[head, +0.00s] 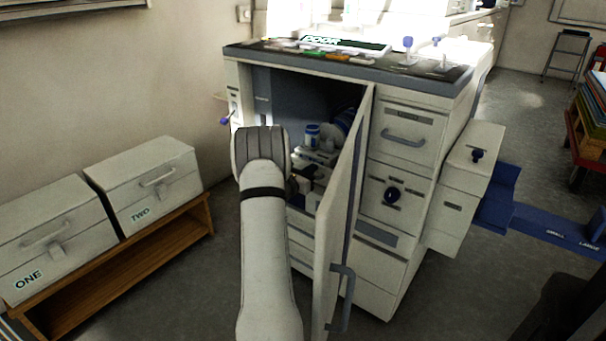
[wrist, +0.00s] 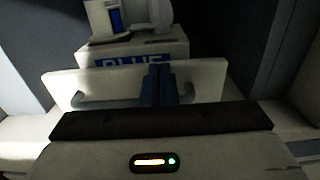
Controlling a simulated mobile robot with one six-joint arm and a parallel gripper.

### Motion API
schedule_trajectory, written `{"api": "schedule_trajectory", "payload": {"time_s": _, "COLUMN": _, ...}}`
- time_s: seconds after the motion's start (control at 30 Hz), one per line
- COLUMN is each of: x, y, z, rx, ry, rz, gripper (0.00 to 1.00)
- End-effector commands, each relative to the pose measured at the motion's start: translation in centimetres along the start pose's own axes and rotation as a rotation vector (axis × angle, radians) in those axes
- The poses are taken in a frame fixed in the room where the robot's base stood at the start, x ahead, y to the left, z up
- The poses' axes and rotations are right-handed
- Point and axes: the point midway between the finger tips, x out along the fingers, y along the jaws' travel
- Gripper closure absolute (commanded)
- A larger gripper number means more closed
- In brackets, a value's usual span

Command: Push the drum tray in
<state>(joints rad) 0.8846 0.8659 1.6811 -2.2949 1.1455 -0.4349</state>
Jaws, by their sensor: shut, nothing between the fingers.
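The drum tray (wrist: 208,78) shows in the wrist view as a pale front panel with a grey bar handle (wrist: 95,102). Behind the panel is a white block labelled BLUE (wrist: 135,55), with a blue and white drum part on top. My gripper (wrist: 158,82) is shut and empty, its fingers in front of the panel's middle; I cannot tell whether they touch it. In the head view the drum unit (head: 313,135) sits inside the open cabinet, and my arm hides much of the tray. My gripper (head: 302,182) is partly hidden there at the cabinet opening.
The open cabinet door (head: 343,210) stands just right of my arm. Dark compartment walls flank the tray in the wrist view. The machine's drawers (head: 408,130) are right of the door. Boxes ONE (head: 50,240) and TWO (head: 145,185) stand on a wooden bench at left.

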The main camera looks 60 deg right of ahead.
Motion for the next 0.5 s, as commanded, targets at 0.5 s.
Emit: {"api": "schedule_trajectory", "payload": {"time_s": 0.5, "x": 0.67, "y": -0.1, "z": 0.53, "rx": 0.003, "ry": -0.008, "rz": 0.0, "gripper": 1.0}}
